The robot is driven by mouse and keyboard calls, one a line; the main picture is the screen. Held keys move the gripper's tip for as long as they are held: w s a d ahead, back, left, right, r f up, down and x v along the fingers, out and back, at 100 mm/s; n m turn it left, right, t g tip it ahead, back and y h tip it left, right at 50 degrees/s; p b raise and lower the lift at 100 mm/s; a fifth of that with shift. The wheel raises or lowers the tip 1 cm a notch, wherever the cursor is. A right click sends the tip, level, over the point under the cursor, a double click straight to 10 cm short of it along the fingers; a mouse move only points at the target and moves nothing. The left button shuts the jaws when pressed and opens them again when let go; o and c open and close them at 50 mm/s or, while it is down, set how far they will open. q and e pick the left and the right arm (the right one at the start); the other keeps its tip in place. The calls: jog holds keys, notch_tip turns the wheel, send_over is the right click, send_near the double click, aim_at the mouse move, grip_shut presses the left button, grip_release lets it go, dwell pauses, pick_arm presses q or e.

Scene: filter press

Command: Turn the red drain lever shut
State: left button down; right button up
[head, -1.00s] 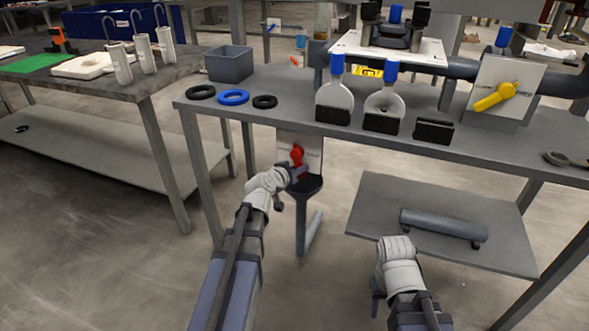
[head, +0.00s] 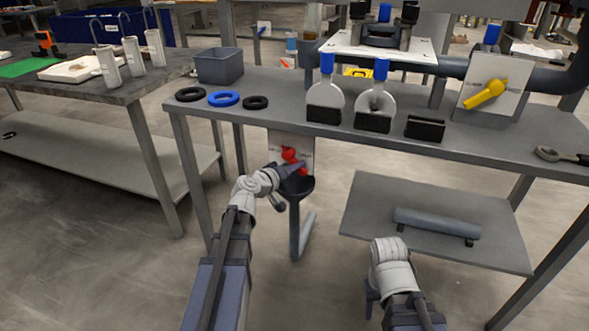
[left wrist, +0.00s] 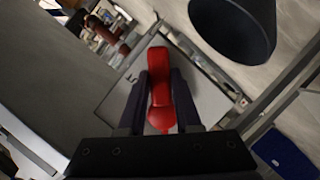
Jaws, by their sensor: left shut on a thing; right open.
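The red drain lever (head: 291,155) is on a pale plate (head: 276,141) below the front edge of the workbench. In the left wrist view the lever (left wrist: 160,75) lies between the two dark fingers of my left gripper (left wrist: 160,92), which is shut on it. In the head view my left gripper (head: 293,169) reaches the lever from below left and hides part of it. The lever appears tilted, its lower end toward the right. My right gripper (head: 370,298) is low at the right, in front of the lower shelf, away from the lever; its fingers are mostly hidden.
A dark funnel (head: 296,187) with a pipe stands right under the lever; it also shows in the left wrist view (left wrist: 235,25). The workbench (head: 480,145) overhangs the lever. A lower shelf (head: 365,215) with a grey cylinder (head: 437,223) is at the right. Floor is clear at left.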

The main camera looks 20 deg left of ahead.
pick_arm(q)
jog(key=shift+d, duration=0.1)
jog(key=c, duration=0.6)
grip_release()
jog(key=p+v, duration=0.2)
jog(key=v, duration=0.6)
